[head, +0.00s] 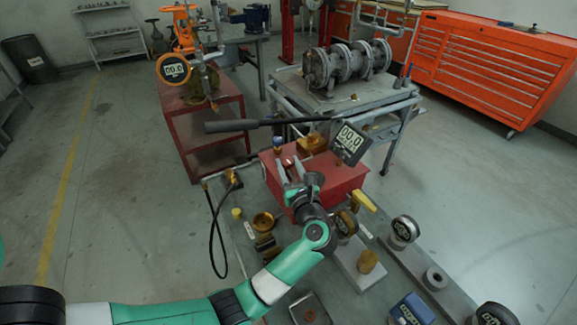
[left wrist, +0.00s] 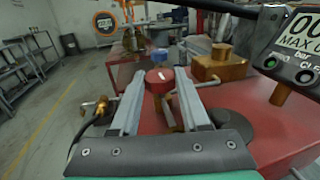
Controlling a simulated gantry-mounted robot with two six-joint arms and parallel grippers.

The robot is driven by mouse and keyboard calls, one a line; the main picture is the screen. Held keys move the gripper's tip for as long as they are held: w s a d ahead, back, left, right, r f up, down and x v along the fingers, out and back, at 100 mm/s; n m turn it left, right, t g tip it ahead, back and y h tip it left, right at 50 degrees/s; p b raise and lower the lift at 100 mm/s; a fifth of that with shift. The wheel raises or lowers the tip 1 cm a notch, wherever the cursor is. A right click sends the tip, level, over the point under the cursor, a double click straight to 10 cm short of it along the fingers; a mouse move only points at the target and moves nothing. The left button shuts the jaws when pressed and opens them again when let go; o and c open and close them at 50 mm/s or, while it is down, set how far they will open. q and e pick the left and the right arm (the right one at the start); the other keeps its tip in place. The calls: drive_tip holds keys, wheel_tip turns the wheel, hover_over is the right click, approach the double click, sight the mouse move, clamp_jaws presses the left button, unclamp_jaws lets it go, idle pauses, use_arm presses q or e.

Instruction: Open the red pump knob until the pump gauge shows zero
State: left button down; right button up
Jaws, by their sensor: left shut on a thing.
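The red pump (head: 342,180) is a red box on the low grey table, with a long black lever (head: 232,126) above it. The red pump knob (left wrist: 159,78), with a white mark on top, sits between the fingertips of my left gripper (head: 290,165). In the left wrist view my left gripper (left wrist: 160,90) is shut on the knob, with one finger at each side. The pump gauge (head: 350,142) is black and reads 00.0. It is cut off by the edge in the left wrist view (left wrist: 298,35). My right gripper is in neither view.
A blue-capped fitting (head: 278,143) and a brass block (head: 311,143) stand close to the knob. A black hose (head: 214,235), brass parts and several gauges lie around the pump. A red cart (head: 205,125) with an orange valve stands behind left. The floor at left is clear.

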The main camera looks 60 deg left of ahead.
use_arm(q)
drive_tip(key=shift+c, duration=1.9)
unclamp_jaws()
drive_tip(key=s+d+p, duration=0.2)
drive_tip(key=d, duration=0.9)
drive_tip(key=shift+d, duration=0.25)
